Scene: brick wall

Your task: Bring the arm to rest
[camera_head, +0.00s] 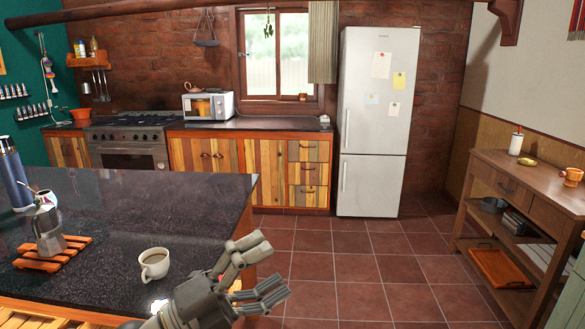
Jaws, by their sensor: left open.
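My left gripper (272,266) is at the bottom centre of the head view, just past the right edge of the dark island counter (130,200). Its grey fingers are spread apart and point to the right. I see nothing between them. Its wrist and forearm run down and out of the bottom of the view. A white cup (154,268) of dark coffee stands upright on the counter, left of the gripper and apart from it. My right gripper is not in view.
A moka pot (48,236) stands on a slatted wooden trivet (66,258); a blue flask (14,175) is behind it. A wooden side table (540,180) stands at the right. The tiled floor (350,265) between is clear. A fridge (376,120) stands at the back.

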